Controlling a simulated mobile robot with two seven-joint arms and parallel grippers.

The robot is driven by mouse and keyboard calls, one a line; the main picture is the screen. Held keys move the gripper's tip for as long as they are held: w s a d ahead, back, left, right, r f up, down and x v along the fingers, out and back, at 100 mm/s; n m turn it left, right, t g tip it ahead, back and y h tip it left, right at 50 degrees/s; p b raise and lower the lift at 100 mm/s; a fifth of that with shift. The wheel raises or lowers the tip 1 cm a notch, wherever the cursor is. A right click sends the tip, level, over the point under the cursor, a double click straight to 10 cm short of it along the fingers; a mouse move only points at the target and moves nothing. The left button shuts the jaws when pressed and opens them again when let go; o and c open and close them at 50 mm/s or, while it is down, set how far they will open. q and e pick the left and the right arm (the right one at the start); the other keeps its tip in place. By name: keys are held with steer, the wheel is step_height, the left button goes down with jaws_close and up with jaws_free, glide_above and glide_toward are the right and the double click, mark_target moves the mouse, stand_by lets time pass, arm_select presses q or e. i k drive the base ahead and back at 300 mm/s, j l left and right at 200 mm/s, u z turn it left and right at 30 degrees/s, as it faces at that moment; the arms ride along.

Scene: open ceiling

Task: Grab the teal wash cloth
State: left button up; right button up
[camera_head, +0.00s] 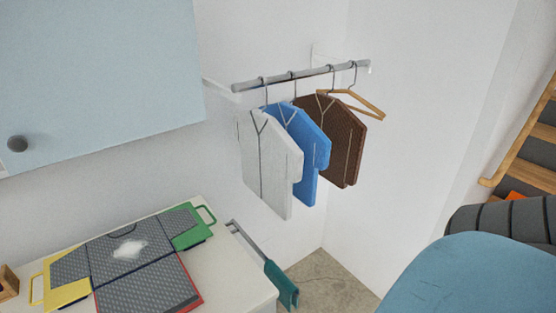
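A teal cloth (284,287) hangs at the low end of a grey bar (248,245) beside the white counter, at the lower middle of the head view. It hangs over the floor, just right of the counter's side. Neither of my grippers is in view.
A grey folding board (130,260) with yellow, green and red parts lies on the white counter (238,280). White, blue and brown garments hang from a wall rail (300,77). A light-blue cabinet (95,70) is upper left. A rounded blue surface (480,280) fills the lower right.

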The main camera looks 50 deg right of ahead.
mark_target(286, 287)
steer(key=l, duration=1)
steer(key=i+l+u, duration=0.1)
steer(key=l, duration=0.9)
